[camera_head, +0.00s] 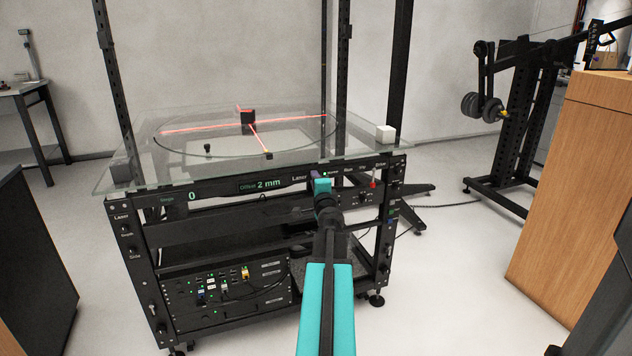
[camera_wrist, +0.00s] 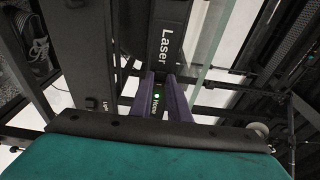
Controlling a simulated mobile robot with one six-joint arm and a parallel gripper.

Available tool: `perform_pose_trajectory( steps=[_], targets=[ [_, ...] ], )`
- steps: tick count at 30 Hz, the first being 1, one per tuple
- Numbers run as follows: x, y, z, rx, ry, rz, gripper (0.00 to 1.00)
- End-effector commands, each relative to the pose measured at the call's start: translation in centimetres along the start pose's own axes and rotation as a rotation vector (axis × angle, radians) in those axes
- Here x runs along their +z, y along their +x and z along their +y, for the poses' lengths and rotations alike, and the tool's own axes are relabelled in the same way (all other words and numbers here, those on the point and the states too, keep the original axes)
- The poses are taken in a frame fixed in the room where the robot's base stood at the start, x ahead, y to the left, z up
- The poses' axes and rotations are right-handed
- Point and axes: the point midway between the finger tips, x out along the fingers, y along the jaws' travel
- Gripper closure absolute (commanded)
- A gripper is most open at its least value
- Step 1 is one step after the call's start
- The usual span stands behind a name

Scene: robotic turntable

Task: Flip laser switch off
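The turntable rig's front panel (camera_head: 225,187) carries a "Laser" label (camera_head: 299,178), which also shows large in the wrist view (camera_wrist: 166,48). Another small "Laser" label (camera_head: 121,217) sits on the left front post, with small dark switches below it; their positions are too small to tell. Red laser lines (camera_head: 190,128) cross on the glass top, so the laser is lit. My gripper (camera_head: 321,184) is at the front panel, right of its "Laser" label. In the wrist view its purple fingers (camera_wrist: 160,82) stand slightly apart, with a green light and "Home" label visible between them. I see nothing held.
The glass top (camera_head: 120,178) overhangs the panel just above my gripper. A red button (camera_head: 373,184) is to the right. Cabled electronics (camera_head: 225,283) sit low in the frame. A wooden cabinet (camera_head: 570,190) stands at right.

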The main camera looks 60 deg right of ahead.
Motion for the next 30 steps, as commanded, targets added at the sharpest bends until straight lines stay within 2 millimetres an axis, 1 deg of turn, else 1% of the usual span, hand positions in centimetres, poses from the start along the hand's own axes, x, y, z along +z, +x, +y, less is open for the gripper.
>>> perform_pose_trajectory(
  steps=[1,3,17,23,30],
  targets=[
    [-0.1,0.0,0.1,0.001,0.0,0.002,0.78],
    [-0.1,0.0,0.1,0.001,0.0,0.001,0.66],
    [-0.1,-0.3,0.0,0.0,0.0,0.001,0.66],
    [-0.1,-1.5,0.0,0.0,0.0,0.001,0.66],
    [-0.1,-3.6,0.0,0.0,0.0,0.001,0.66]
  ],
)
